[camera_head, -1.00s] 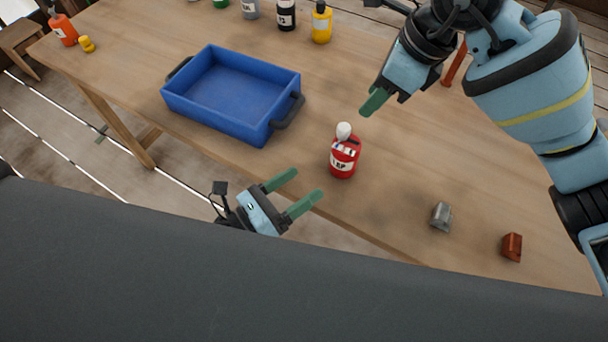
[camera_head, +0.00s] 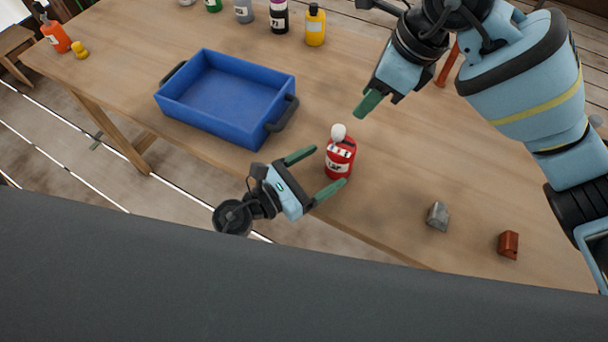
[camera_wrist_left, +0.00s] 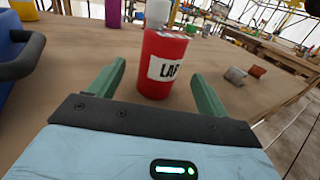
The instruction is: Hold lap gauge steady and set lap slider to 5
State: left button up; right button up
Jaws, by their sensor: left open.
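The lap gauge (camera_head: 340,158) is a red cylinder with a white knob on top and a white label, standing upright on the table. In the left wrist view the gauge (camera_wrist_left: 165,62) shows the letters "LAP" and stands between the fingers. My left gripper (camera_head: 323,170) is open, with its green fingertips on either side of the gauge's near part. I cannot tell if the fingers touch it. My right gripper (camera_head: 370,102) hangs above the table beyond and to the right of the gauge. Only one green finger shows clearly. The slider's setting is too small to read.
A blue tray (camera_head: 188,119) with dark handles stands left of the gauge. A grey block (camera_head: 438,216) and a red-brown block (camera_head: 508,245) lie to the right near the front edge. Several bottles, one yellow (camera_head: 315,27), stand at the back.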

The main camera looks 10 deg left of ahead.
pick_arm(q)
jog(key=x, duration=0.7)
jog(key=shift+w+d, duration=0.25)
jog(key=c, duration=1.1)
pick_arm(e)
jog(key=shift+o, duration=0.8)
jog(key=shift+s+f, duration=0.1)
jog(key=shift+f, duration=0.3)
jog(key=n+y, duration=0.2)
jog(key=y, duration=1.2)
send_near(338, 132)
jog(key=d, duration=0.1)
jog(key=d+f, duration=0.1)
jog(key=a, duration=0.8)
jog(key=w+a, duration=0.1)
jog(key=a, duration=0.3)
jog(key=shift+w, duration=0.1)
